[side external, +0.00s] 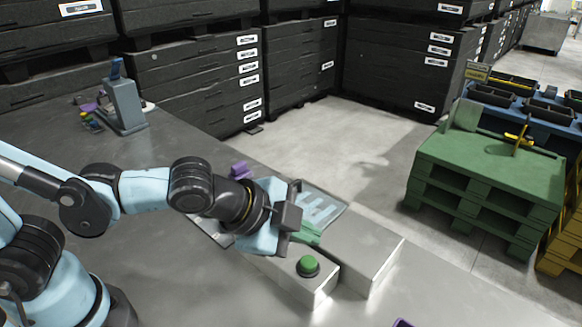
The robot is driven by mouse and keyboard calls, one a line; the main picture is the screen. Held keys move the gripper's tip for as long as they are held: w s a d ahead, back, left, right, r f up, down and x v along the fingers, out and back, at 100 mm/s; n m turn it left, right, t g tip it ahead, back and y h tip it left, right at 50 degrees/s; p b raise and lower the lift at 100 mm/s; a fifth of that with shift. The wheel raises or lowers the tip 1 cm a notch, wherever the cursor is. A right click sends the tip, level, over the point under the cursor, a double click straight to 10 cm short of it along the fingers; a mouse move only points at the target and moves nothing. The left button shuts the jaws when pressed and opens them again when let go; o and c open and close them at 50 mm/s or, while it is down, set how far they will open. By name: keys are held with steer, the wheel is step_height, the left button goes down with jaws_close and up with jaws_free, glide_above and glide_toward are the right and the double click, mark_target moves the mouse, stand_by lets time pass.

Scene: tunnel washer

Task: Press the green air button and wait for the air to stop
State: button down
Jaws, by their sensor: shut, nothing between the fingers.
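The green air button (308,264) is a round green cap in a dark ring on top of a small metal box (309,288) near the front middle. My gripper (292,222) is above and slightly left of the button in the picture, apart from it as far as I can see. Its fingers are shut and hold nothing. The button's cap stands clear and is not covered by the gripper. Whether any air is flowing cannot be seen.
A longer metal housing (362,258) stands right beside the button box, with a light-blue slotted tray (320,208) behind it. A purple piece (240,170) lies behind my wrist. A grey stand (124,103) is at the back left. The front right of the table is mostly clear.

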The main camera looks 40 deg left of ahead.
steer(key=shift+r, duration=1.05)
stand_by(0.4)
steer(key=s+a+n+g+y, duration=0.1)
steer(key=s+a+n+y, duration=0.1)
steer(key=a+n, duration=1.1)
steer(key=a+y, duration=0.1)
steer(key=a, duration=0.5)
steer(key=shift+n+y, duration=0.4)
steer(key=shift+a+f, duration=0.1)
